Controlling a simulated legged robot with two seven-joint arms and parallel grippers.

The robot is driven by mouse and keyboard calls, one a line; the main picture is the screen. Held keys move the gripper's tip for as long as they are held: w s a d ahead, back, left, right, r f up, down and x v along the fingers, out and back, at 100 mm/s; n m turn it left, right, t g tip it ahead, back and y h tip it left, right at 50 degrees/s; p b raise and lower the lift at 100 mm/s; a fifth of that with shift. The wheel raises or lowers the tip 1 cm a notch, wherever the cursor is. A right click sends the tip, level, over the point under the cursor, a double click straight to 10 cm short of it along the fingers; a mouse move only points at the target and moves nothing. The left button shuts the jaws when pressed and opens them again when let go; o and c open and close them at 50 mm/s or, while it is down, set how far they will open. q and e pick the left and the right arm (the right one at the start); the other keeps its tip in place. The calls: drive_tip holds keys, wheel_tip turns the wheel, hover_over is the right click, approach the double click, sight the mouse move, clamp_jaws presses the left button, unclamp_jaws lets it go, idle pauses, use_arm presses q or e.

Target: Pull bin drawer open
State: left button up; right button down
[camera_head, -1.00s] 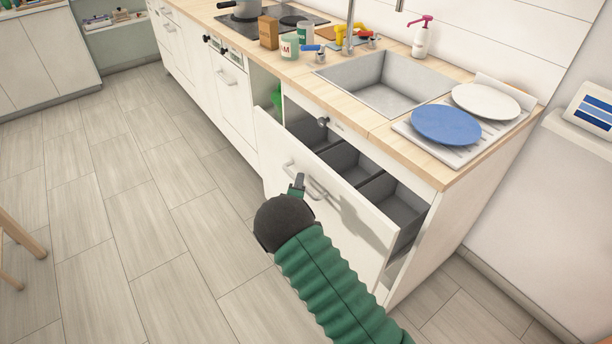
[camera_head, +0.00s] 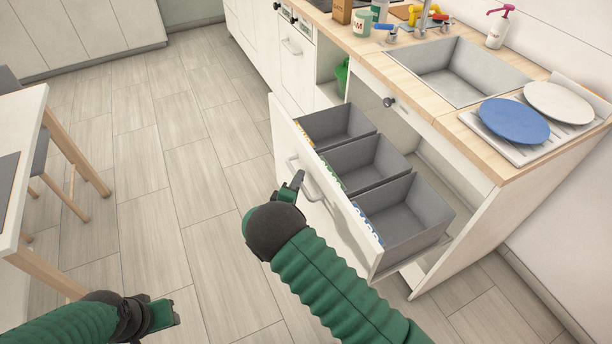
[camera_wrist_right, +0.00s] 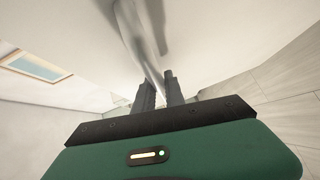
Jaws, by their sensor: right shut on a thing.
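The bin drawer (camera_head: 325,205) is a white-fronted drawer under the sink, standing well out of the cabinet. It holds three grey bins (camera_head: 405,215) in a row, with coloured labels partly visible behind the front. A metal bar handle (camera_head: 316,188) is on its front. My right gripper (camera_head: 298,178) is shut on the handle. In the right wrist view the two dark fingers (camera_wrist_right: 160,90) stand either side of the handle bar (camera_wrist_right: 140,45). My left gripper (camera_head: 165,315) is at the bottom left, away from the drawer; its jaw gap cannot be made out.
A wooden counter (camera_head: 400,82) with a sink (camera_head: 455,75), a blue plate (camera_head: 514,120) and a white plate (camera_head: 558,103) is above the drawer. A table (camera_head: 30,140) and chair (camera_head: 55,180) stand at the left. The floor (camera_head: 190,170) between is clear.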

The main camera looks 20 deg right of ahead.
drive_tip(key=shift+s+a+f, duration=0.15)
drive_tip(key=shift+a+f, duration=0.1)
drive_tip(key=shift+f, duration=0.05)
drive_tip(key=c, duration=1.4)
unclamp_jaws()
drive_tip(key=shift+r, duration=0.1)
drive_tip(key=shift+r, duration=0.1)
